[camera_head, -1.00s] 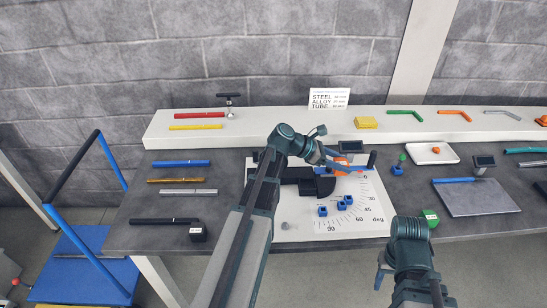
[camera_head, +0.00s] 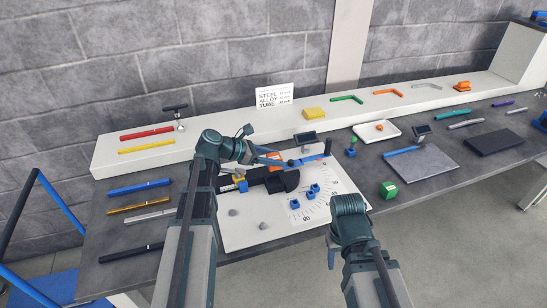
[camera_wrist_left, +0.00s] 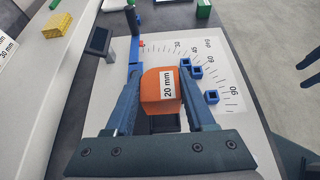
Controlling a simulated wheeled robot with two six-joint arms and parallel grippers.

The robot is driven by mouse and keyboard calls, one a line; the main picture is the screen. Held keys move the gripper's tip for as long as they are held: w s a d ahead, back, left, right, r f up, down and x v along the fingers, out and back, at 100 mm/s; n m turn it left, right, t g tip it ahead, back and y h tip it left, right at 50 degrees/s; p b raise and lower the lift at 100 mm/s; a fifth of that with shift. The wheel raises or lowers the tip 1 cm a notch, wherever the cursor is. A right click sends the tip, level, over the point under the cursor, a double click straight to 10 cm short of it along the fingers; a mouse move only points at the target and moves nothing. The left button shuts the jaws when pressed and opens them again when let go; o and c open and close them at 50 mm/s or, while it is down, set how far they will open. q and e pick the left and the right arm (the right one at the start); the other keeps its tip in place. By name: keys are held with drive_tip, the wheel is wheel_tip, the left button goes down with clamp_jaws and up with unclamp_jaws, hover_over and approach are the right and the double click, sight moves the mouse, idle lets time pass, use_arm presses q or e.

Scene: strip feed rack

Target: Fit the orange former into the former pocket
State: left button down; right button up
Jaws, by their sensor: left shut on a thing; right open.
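The orange former (camera_wrist_left: 158,92), a rounded block labelled 20 mm, is between the blue fingers of my left gripper (camera_wrist_left: 165,95). My left gripper is shut on it. In the head view the orange former (camera_head: 274,157) shows only partly behind the fingers, above the bending fixture on the white board. A dark recess (camera_wrist_left: 163,123) shows just under the former in the wrist view; I cannot tell whether the former is seated in it. My right gripper (camera_head: 332,254) hangs in front of the table, empty and open, away from the fixture.
The white board (camera_head: 348,198) carries angle marks and several blue blocks (camera_head: 313,190). A blue arm with an upright post (camera_head: 328,147) lies beside the former. A green cube (camera_head: 388,190) and a grey plate (camera_head: 425,163) are to the right. Rods (camera_head: 140,187) lie to the left.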

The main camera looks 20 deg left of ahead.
use_arm(q)
drive_tip(key=shift+f+b, duration=2.85)
drive_tip(key=shift+f+b, duration=0.6)
drive_tip(key=shift+r+p, duration=0.4)
drive_tip(key=shift+f+b, duration=0.3)
idle(1.3)
drive_tip(key=shift+r+p, duration=0.3)
drive_tip(key=shift+d+f+b, duration=0.1)
drive_tip(key=shift+f+b, duration=0.75)
drive_tip(key=shift+f, duration=0.05)
idle(1.4)
